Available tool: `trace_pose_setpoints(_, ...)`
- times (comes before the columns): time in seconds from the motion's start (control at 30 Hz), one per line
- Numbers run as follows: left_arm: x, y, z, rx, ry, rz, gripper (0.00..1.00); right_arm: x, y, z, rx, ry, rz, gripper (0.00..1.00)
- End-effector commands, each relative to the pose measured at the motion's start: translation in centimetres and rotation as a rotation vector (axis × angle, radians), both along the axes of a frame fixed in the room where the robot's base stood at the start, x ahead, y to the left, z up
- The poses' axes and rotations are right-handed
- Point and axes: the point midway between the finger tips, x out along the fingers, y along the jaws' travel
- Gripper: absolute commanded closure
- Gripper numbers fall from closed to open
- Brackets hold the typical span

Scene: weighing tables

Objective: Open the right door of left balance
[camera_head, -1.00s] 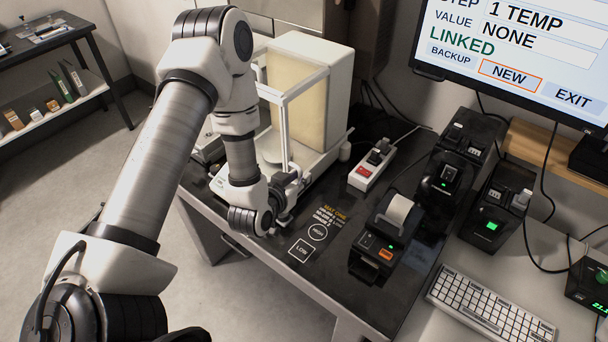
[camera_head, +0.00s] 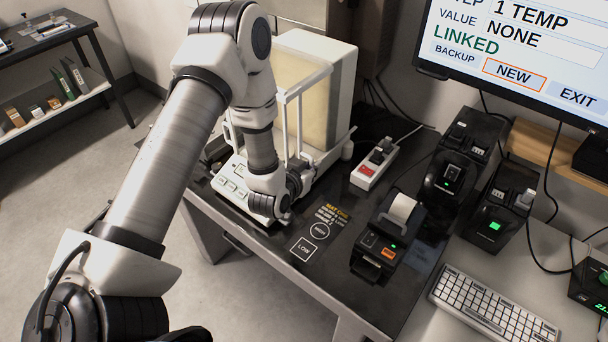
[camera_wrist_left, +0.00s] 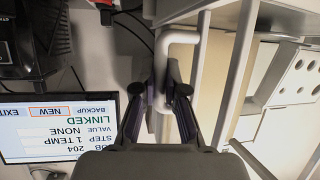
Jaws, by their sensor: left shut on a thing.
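The left balance (camera_head: 341,97) is a white draft-shield box with clear panes and cream inner walls, at the far left of the dark table. My left gripper (camera_head: 300,178) is low at the balance's right front side. In the left wrist view the left gripper (camera_wrist_left: 160,92) is shut on a white bent bar handle (camera_wrist_left: 181,37), one finger on each side. White frame bars (camera_wrist_left: 237,72) of the balance run beside the handle. My arm hides part of the balance's front, and how far the right door stands open is hard to tell. My right gripper is out of view.
A power strip (camera_head: 373,166) lies right of the balance. A label printer (camera_head: 387,235) and a mat marked HIGH and LOW (camera_head: 304,249) are nearer the table's front edge. A keyboard (camera_head: 492,308) and a monitor (camera_head: 520,45) are at the right.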

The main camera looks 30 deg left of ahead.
Motion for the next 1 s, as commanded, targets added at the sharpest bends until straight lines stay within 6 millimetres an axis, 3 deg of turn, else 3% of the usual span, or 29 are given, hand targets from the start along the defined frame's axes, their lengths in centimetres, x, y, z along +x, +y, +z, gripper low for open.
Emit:
trace_pose_setpoints(0.3,7.7,-0.6,-0.2,0.001,-0.009,0.0,1.0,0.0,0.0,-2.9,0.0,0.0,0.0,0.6)
trace_pose_setpoints(0.5,10.7,-0.8,0.0,0.001,-0.007,0.0,1.0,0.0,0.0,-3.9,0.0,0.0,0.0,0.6)
trace_pose_setpoints(0.97,11.6,-0.9,0.1,0.0,-0.003,0.001,1.0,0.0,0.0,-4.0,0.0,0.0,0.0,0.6)
trace_pose_setpoints(1.0,11.6,-0.9,0.1,0.0,-0.003,0.001,0.79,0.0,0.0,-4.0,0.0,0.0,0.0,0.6)
